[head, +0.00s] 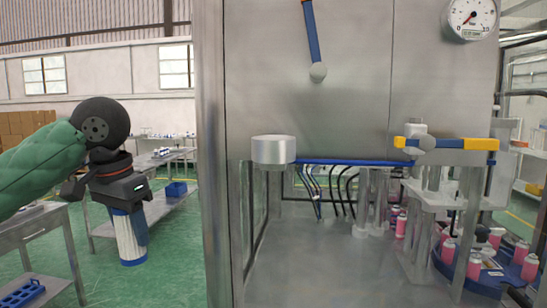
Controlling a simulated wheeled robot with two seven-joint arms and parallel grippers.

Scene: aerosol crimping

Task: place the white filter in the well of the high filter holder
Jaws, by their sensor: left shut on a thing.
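My left gripper (124,203) is at the left, pointing down, shut on the upper end of the white filter (129,237). The filter is a pleated white cylinder with a blue lower rim. It hangs nearly upright, slightly tilted, in the air. A short silver cylinder (273,151) on the front of the steel machine looks like the high filter holder. It is to the right of the filter and higher in the picture, well apart from it. Its well cannot be seen from this angle. My right gripper is not in view.
The steel machine cabinet (305,95) has a vertical edge post (211,150) between the filter and the silver cylinder. A blue-and-yellow bar (446,144) and a turntable with pink cans (520,275) are at the right. Work tables (35,227) stand behind at the left.

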